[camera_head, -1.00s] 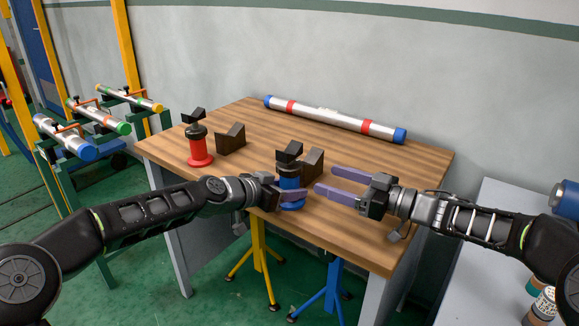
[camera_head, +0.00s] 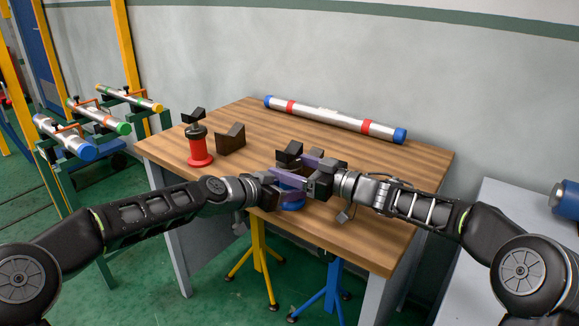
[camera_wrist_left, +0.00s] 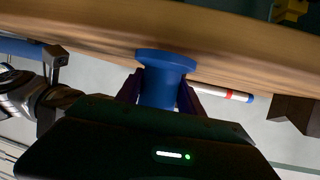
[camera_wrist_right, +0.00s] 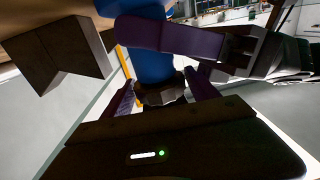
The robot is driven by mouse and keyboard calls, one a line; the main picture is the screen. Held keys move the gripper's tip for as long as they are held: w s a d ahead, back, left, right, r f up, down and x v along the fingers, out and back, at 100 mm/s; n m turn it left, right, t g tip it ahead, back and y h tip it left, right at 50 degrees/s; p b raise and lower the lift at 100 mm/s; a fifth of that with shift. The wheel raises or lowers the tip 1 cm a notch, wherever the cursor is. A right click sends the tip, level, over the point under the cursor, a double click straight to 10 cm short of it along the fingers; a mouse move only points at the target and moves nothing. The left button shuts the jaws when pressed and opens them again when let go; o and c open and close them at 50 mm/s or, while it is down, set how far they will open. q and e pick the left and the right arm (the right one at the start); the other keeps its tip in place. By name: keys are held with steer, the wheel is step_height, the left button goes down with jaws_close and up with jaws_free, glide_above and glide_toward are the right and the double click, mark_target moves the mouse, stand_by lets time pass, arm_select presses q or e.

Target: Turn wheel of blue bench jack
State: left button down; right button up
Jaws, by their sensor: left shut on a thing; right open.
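The blue bench jack (camera_head: 291,205) stands near the front edge of the wooden table, with a dark V-shaped head (camera_head: 289,150) on top. My left gripper (camera_head: 289,189) is shut around its blue body; in the left wrist view the blue body (camera_wrist_left: 160,88) is between the two purple fingers. My right gripper (camera_head: 296,169) reaches in from the right above the left one. Its open fingers are on either side of the jack's dark wheel (camera_wrist_right: 165,96) in the right wrist view. I cannot tell whether they touch it. Both grippers hide most of the jack's middle.
A red bench jack (camera_head: 200,158) and a dark wedge block (camera_head: 231,139) stand to the left on the table (camera_head: 250,225). Another dark block (camera_wrist_right: 60,55) is close to my right gripper. A silver pipe with blue ends (camera_head: 335,119) lies along the back.

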steer(key=shift+c, duration=0.6)
steer(key=c, duration=1)
steer(key=shift+w+g, duration=0.1)
steer(key=shift+g, duration=0.2)
steer(key=shift+n+g+y, duration=0.3)
steer(key=shift+n, duration=0.2)
steer(key=n+g+y, duration=0.1)
steer(key=g, duration=0.1)
steer(key=n+g, duration=0.2)
steer(key=shift+w+d+g+y, duration=0.1)
steer(key=shift+g+y, duration=0.2)
steer(key=shift+y, duration=0.1)
steer(key=shift+n+g, duration=0.3)
steer(key=shift+g, duration=0.2)
